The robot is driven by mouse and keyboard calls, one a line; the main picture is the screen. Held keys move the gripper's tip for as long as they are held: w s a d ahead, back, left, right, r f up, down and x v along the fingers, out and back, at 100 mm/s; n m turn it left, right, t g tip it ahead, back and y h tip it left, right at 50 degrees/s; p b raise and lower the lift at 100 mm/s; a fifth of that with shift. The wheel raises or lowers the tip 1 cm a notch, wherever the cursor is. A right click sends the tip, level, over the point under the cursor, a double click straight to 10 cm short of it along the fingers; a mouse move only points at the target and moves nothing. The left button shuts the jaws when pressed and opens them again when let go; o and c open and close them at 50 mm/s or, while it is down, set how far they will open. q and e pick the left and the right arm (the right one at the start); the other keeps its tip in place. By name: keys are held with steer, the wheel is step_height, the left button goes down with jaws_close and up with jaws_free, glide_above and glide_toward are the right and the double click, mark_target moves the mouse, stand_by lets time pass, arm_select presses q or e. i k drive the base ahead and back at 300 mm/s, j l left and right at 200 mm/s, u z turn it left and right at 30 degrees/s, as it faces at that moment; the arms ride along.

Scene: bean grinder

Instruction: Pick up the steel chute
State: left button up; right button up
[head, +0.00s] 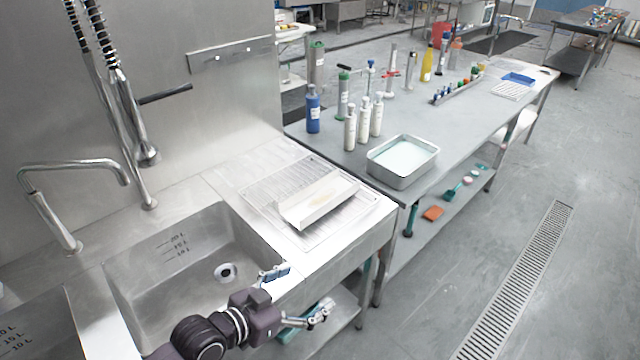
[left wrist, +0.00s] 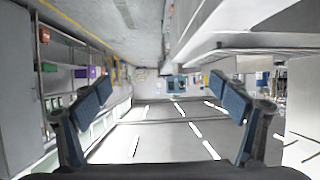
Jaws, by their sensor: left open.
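The steel chute (head: 318,203) is a shallow, open metal trough. It lies at a slant on the wire drain rack (head: 262,196) to the right of the sink. My left gripper (head: 298,293) is in front of the sink's front edge, below and left of the chute in the head view, and clear of it. In the left wrist view the left gripper (left wrist: 163,98) has its two blue-padded fingers wide apart with nothing between them. I cannot make out the chute in that view. My right gripper is not in view.
The sink basin (head: 190,262) is left of the rack, with a tall faucet (head: 75,205) behind it. A grey table to the right holds a metal tray (head: 402,182), white bottles (head: 363,120) and a blue bottle (head: 313,110). The floor to the right is open.

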mark_target(303, 209)
steer(key=i+j, duration=0.1)
steer(key=i, duration=0.9)
